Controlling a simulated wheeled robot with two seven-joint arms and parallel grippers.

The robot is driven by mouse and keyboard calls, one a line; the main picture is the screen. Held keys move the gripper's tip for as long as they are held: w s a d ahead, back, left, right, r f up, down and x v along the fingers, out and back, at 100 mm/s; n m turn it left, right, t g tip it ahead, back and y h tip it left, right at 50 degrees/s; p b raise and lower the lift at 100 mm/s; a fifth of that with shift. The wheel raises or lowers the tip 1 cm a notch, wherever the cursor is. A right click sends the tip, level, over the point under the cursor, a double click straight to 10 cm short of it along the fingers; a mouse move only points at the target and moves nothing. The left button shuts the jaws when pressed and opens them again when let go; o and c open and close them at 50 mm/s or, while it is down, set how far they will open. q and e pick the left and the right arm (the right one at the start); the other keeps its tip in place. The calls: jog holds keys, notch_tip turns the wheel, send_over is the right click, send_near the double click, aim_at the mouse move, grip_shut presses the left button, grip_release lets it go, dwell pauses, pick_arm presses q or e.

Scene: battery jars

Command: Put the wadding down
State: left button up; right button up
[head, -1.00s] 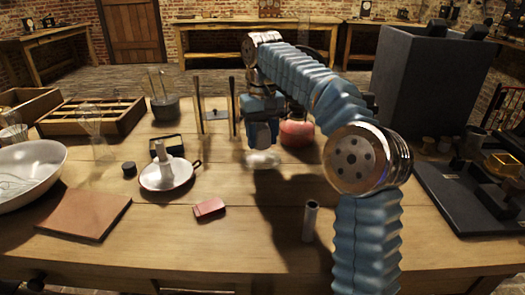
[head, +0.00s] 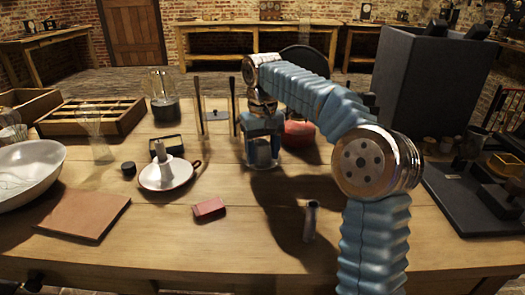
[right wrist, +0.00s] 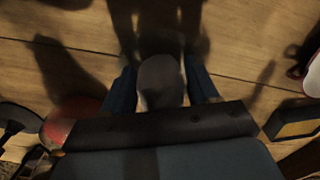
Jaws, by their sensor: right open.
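My right gripper (head: 262,160) points down at the table's middle, low over the wood. In the right wrist view its two blue fingers (right wrist: 161,90) stand apart on either side of a rounded, greyish lump, which looks like the wadding (right wrist: 160,82) in shadow. Narrow gaps seem to show between the lump and the fingers. In the head view the gripper hides most or all of the wadding, and I cannot tell if it rests on the table. My left gripper is not in view.
A red round vessel (head: 299,134) stands just right of the gripper. A glass plate between dark posts (head: 216,121) stands to its left. A white candle dish (head: 166,176) and a red block (head: 209,208) lie nearer. The front middle of the table (head: 180,240) is clear.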

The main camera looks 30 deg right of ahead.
aim_at(262, 143)
notch_tip(262, 143, up, 8)
jog(key=shift+f+p, duration=0.1)
jog(key=shift+p, duration=0.35)
dwell(0.3)
